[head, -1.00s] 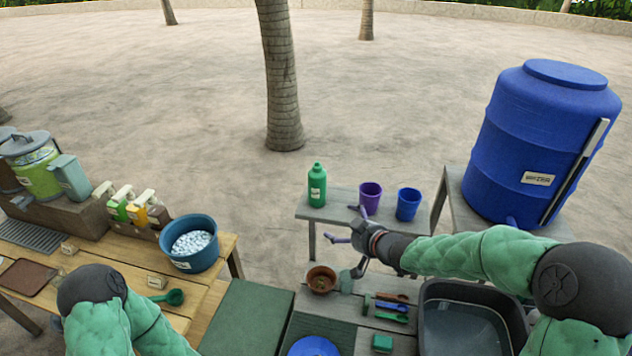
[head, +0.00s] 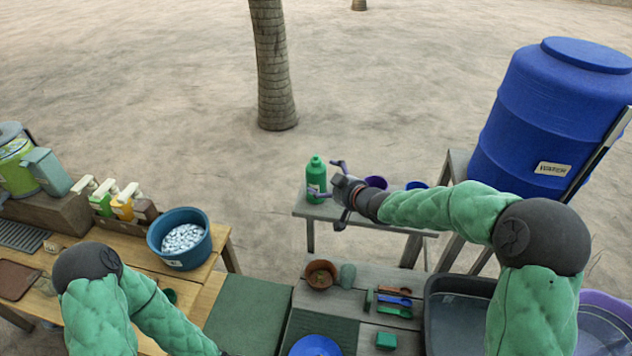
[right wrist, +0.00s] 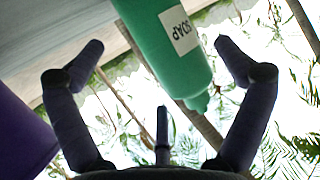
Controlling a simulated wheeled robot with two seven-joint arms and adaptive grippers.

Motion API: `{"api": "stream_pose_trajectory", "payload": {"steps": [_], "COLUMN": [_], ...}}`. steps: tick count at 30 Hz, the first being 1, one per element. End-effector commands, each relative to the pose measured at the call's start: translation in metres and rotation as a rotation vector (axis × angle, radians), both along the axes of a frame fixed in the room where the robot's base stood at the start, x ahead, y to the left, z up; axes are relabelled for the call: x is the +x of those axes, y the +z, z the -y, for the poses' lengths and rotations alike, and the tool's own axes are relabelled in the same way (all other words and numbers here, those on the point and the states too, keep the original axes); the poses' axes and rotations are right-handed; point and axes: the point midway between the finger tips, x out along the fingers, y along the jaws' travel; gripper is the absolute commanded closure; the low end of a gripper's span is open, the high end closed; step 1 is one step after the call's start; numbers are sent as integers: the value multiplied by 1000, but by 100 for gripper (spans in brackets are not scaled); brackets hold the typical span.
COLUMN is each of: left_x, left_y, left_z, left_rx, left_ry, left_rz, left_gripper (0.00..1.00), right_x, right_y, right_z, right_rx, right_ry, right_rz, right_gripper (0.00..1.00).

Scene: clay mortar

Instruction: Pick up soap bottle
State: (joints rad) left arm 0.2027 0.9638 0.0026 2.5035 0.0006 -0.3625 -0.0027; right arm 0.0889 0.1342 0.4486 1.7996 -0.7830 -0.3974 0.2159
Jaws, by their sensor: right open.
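The green soap bottle (head: 315,172) stands upright on the small grey bench (head: 300,207), near its left end. My right gripper (head: 329,189) is open and empty, just to the right of the bottle, with its fingers spread towards it. In the right wrist view, which is upside down, the bottle (right wrist: 170,45) with its "SOAP" label shows between the spread fingertips (right wrist: 158,47) of my right gripper. I cannot tell whether any finger touches it. My left forearm runs off the bottom edge in the head view, and the left gripper is out of view.
A purple cup (head: 375,182) and a blue cup (head: 416,185) stand on the bench, partly hidden behind my right arm. A large blue water barrel (head: 545,120) is at the right. A terracotta bowl (head: 321,274) sits on the nearer counter. Open sand lies behind the bench.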

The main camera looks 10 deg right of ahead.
Motion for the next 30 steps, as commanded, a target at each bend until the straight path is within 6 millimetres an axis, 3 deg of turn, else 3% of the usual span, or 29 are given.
{"api": "stream_pose_trajectory", "payload": {"steps": [12,21,22,29,30], "left_x": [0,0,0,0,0], "left_y": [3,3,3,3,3], "left_z": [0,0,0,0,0], "left_rx": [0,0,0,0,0], "left_ry": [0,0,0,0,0], "left_rz": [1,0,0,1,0], "left_gripper": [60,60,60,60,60], "right_x": [40,43,43,43,43], "right_y": [-18,-19,-19,-20,-20], "right_z": [-16,-18,-18,-18,-18], "right_rx": [0,0,0,1,1], "right_ry": [0,0,0,0,0], "right_rz": [0,1,1,0,0], "right_gripper": [0,0,3,68,68]}}
